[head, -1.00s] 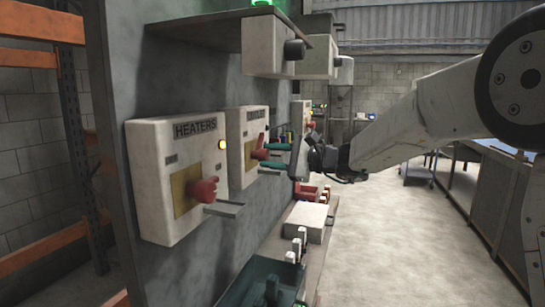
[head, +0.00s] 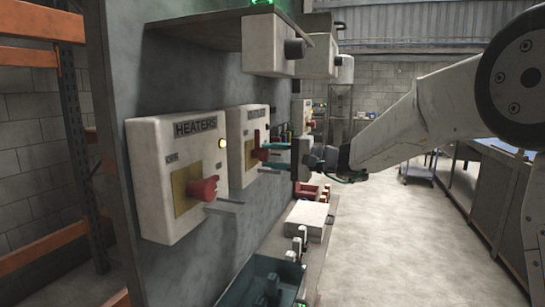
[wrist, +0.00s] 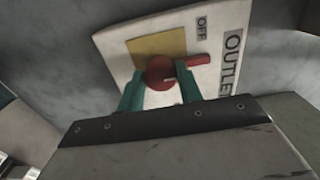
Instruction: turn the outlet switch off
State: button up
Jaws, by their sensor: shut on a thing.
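The outlet switch box (head: 236,120) is a pale panel on the grey wall, right of the heaters box in the head view. It also shows in the wrist view (wrist: 110,45), with an OFF label and OUTLET lettering. Its red knob (wrist: 160,72) sits in front of a yellow plate, and its handle (wrist: 192,61) points right in the wrist view, toward the lettering, near OFF. In the head view the handle (head: 257,138) stands about upright. My gripper (wrist: 160,84) has its two teal fingers on either side of the knob, shut on it. My gripper also shows in the head view (head: 267,156).
The heaters box (head: 165,145) with its own red knob (head: 203,189) and a lit yellow lamp is nearer on the left. A bench with a white box (head: 307,216) lies below. Floor on the right is open.

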jog(key=shift+f, duration=0.1)
dwell(0.3)
jog(key=o, duration=1)
jog(key=shift+d, duration=0.1)
jog(key=v, duration=0.8)
